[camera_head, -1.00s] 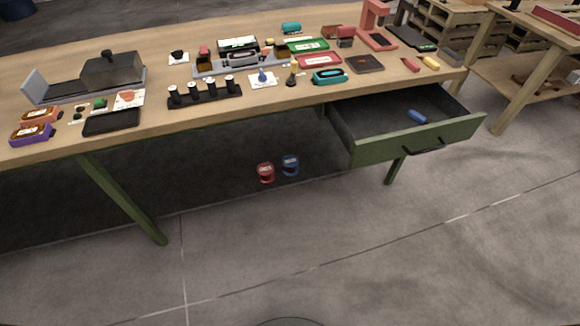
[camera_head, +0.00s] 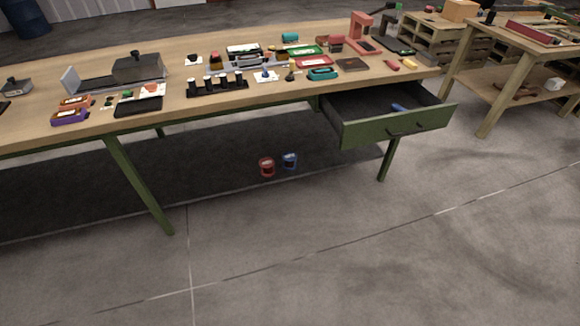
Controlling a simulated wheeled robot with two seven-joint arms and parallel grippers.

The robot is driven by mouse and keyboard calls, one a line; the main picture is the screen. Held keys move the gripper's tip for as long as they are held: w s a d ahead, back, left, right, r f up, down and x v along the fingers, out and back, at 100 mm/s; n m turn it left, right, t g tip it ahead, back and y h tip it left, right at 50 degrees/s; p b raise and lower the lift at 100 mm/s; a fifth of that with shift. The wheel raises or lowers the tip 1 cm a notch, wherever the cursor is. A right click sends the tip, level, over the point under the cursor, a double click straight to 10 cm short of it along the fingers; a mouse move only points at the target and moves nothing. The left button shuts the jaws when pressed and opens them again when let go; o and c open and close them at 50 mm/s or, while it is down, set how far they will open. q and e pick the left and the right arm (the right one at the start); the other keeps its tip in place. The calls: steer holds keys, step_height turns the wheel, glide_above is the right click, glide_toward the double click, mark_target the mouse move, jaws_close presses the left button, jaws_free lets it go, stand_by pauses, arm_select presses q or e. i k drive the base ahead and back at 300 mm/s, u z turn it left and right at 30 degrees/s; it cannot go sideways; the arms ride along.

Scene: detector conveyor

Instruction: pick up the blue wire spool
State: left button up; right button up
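Two small spool-like items stand on the floor under the workbench: a blue one, the blue wire spool (camera_head: 290,160), and a red one (camera_head: 267,167) just to its left. They are close together, and I cannot tell whether they touch. Both look upright and have pale labels. Neither of my grippers shows in the head view.
The workbench (camera_head: 60,148) stands over the spools on green legs (camera_head: 140,185). Its green drawer (camera_head: 395,125) hangs open to the right, with a blue item (camera_head: 398,107) inside. The concrete floor in front is clear. A second table (camera_head: 535,50) stands at the far right.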

mark_target(289, 157)
steer(key=z, duration=0.5)
steer(key=i, duration=0.45)
steer(key=z, duration=0.6)
steer(key=i, duration=0.65)
steer(key=u, duration=0.15)
